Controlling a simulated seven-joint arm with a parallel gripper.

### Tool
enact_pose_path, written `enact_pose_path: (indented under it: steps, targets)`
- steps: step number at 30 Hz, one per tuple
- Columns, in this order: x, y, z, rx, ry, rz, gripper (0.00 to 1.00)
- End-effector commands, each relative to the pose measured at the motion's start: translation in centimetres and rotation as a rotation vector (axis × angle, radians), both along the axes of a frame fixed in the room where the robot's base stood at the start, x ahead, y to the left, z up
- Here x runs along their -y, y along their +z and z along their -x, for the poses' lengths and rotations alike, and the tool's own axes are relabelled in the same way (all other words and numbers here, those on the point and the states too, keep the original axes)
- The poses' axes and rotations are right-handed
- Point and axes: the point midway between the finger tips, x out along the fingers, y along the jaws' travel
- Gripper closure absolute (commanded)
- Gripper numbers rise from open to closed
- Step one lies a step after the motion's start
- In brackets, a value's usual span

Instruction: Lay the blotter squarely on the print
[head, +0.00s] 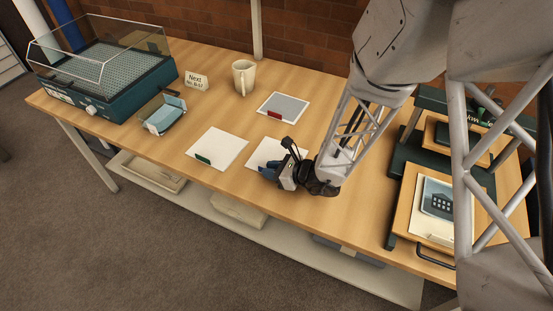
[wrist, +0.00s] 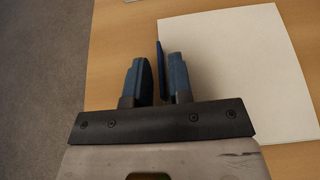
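A white sheet (head: 262,148) with a blue tab lies flat on the table, partly hidden by my gripper (head: 282,172). It fills the right of the wrist view (wrist: 235,70), with its blue tab (wrist: 160,70) standing between my fingers. My gripper (wrist: 160,80) is open around the tab, nearer its right finger; a gap shows on the left. Another white sheet (head: 222,146) has a green tab, and a grey-faced sheet (head: 285,106) has a red tab. I cannot tell which is the blotter. A print with a building picture (head: 438,200) lies on a wooden board at right, partly behind my arm.
A mug (head: 244,77), a small sign (head: 196,81), a pale blue item in a holder (head: 165,115) and a clear-lidded teal tray unit (head: 105,85) stand at the left and back. A teal press frame (head: 398,170) surrounds the boards at right. The table's front edge is close to my gripper.

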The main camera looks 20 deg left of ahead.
Motion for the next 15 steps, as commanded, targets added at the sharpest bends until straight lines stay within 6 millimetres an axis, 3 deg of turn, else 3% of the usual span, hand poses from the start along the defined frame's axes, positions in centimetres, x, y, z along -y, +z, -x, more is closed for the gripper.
enact_pose_path:
  steps: [1, 4, 15]
  targets:
    - [0.0, 0.0, 0.0, 0.0, 0.0, 0.0, 0.87]
    - [0.0, 0.0, 0.0, 0.0, 0.0, 0.0, 1.0]
    - [0.0, 0.03, -0.01, 0.0, 0.0, 0.0, 1.0]
